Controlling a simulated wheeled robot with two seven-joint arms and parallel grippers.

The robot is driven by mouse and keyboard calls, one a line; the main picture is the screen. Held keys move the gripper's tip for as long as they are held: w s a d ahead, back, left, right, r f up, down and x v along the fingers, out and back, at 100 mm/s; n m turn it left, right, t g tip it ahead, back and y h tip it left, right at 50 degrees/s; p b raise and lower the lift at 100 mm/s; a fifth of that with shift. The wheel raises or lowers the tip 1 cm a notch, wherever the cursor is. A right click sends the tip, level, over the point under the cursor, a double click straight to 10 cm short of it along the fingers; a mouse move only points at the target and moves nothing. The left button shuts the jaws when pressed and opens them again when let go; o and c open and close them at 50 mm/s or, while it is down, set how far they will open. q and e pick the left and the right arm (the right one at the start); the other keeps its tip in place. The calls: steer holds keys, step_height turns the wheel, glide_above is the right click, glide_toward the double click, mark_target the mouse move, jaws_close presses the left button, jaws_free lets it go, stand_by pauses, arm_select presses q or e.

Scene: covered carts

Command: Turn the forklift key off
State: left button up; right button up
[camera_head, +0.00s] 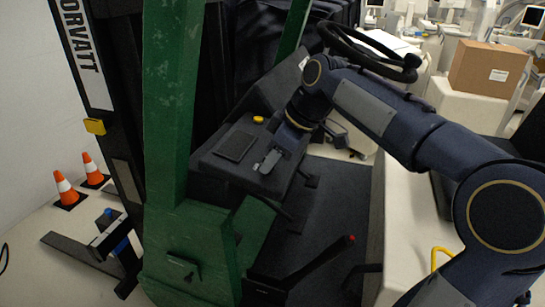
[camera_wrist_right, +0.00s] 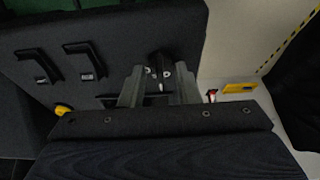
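My right arm comes in from the right in the head view and reaches over the forklift's dark dashboard (camera_head: 215,165). My right gripper (camera_head: 268,160) is down at the dashboard's right part, below the steering wheel (camera_head: 350,42). In the right wrist view its two fingers (camera_wrist_right: 159,78) stand apart, one on each side of a small dark ignition piece (camera_wrist_right: 158,64) with pale marks. A thin grey tip, perhaps the key (camera_wrist_right: 161,87), shows between the fingers. I cannot tell whether either finger touches it. In the head view the gripper hides the key. My left gripper is not in view.
Two black levers or switches (camera_wrist_right: 85,60) lie left of the fingers in the wrist view. A yellow button (camera_head: 258,119) sits on the dashboard. A green post (camera_head: 172,100) stands left of it. A red-tipped lever (camera_head: 350,238) is below. Orange cones (camera_head: 66,190) stand far left.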

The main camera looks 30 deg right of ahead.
steer(key=v, duration=0.7)
steer(key=shift+s+r, duration=0.15)
steer(key=shift+r, duration=0.2)
steer(key=shift+d, duration=0.15)
steer(key=s+a+f+m, duration=0.5)
steer(key=s+f, duration=0.4)
steer(key=f, duration=0.2)
steer(key=s+a+f+m+t, duration=0.1)
steer(key=s+a+f+m, duration=0.4)
steer(key=s+f, duration=0.4)
step_height(320, 180, down, 2)
steer(key=shift+s+f, duration=0.1)
steer(key=shift+s, duration=0.3)
steer(key=shift+s+d+t, duration=0.1)
steer(key=shift+t, duration=0.2)
